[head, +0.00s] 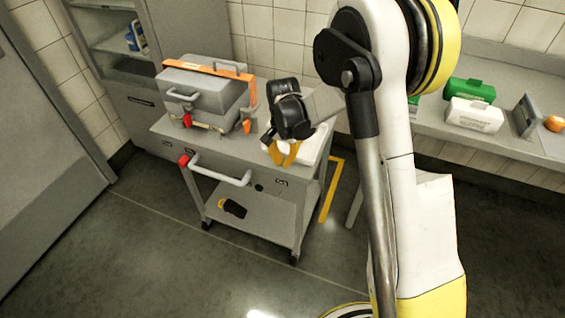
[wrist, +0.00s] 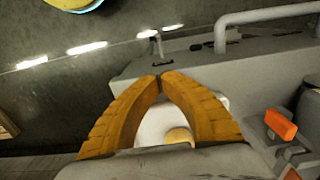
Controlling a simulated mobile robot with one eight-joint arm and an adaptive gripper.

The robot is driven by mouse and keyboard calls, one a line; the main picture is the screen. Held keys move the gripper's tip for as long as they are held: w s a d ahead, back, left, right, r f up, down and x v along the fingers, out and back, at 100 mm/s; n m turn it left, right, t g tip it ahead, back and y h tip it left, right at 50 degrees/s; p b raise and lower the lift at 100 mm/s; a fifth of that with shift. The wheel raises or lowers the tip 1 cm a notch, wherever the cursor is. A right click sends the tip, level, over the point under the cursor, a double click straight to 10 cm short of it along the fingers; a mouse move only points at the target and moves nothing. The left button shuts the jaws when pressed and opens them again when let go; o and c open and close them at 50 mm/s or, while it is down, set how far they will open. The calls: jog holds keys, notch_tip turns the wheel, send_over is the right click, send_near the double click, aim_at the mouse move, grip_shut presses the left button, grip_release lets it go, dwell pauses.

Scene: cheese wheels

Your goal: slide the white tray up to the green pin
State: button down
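The white tray (head: 312,150) lies on the right end of the grey cart's top, partly hidden behind my gripper (head: 283,155). In the wrist view, a white surface (wrist: 152,122), which looks like the tray, shows between and below the orange fingers. A round tan thing (wrist: 179,137) shows on it. My gripper (wrist: 160,78) points down with its fingertips together and nothing seen between the tips. It is over or at the tray's near side; I cannot tell if it touches. I cannot clearly make out the green pin in either view.
The grey cart (head: 228,145) carries a grey case with an orange band (head: 205,82) to the left of the tray. A rail handle (head: 222,176) is on its front. A counter at right holds green (head: 470,90) and white (head: 474,115) boxes. Open floor lies in front.

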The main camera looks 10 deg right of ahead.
aim_at(310, 148)
jog(key=w+d, duration=0.4)
jog(key=w, duration=0.1)
jog(key=w+d, duration=0.2)
jog(key=w, duration=0.1)
jog(key=shift+p, duration=0.3)
